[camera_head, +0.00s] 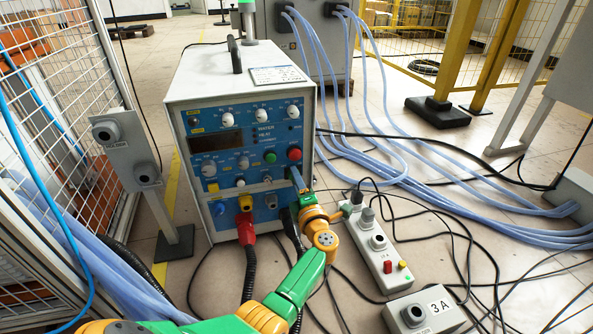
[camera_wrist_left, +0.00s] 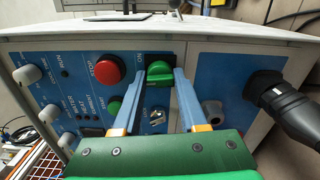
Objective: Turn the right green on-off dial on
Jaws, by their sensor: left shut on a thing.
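The right green on-off dial (camera_wrist_left: 158,71) sits on a dark plate marked ON on the heater's blue front panel (camera_wrist_left: 75,95). My left gripper (camera_wrist_left: 160,80) has its two blue fingers on either side of the dial and is shut on it. In the head view my left gripper (camera_head: 296,178) reaches the right edge of the white heater box (camera_head: 205,80) and hides the dial. My right gripper is in neither view.
A red button (camera_wrist_left: 106,70) and a green button (camera_wrist_left: 114,105) sit close to the fingers. A black plug (camera_wrist_left: 275,92) juts out nearby. A red connector (camera_head: 246,225), cables and a control strip (camera_head: 380,250) lie around my left arm.

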